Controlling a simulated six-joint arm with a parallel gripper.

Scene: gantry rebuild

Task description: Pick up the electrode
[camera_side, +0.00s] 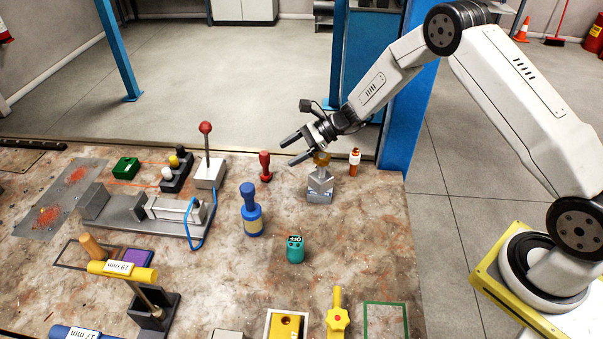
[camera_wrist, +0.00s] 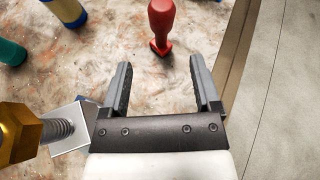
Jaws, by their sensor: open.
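My gripper (camera_side: 287,152) is open and empty above the back right of the table; its two fingers also show in the wrist view (camera_wrist: 158,66). I cannot tell for sure which thing is the electrode. A brass hex-headed part with a threaded shank (camera_wrist: 18,133) stands in a grey metal block (camera_side: 320,187), beside my gripper on the left in the wrist view. A red knobbed piece (camera_side: 265,165) stands upright on the table. In the wrist view this red piece (camera_wrist: 160,27) lies ahead of the open fingers, apart from them. An orange-and-white cylinder (camera_side: 354,162) stands right of the block.
A blue-and-yellow handled piece (camera_side: 251,212) and a teal labelled piece (camera_side: 295,249) stand nearer the front. A red-knobbed lever (camera_side: 206,150) rises at the left. A blue post (camera_side: 405,110) stands past the table's right corner. Bare table lies around the teal piece.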

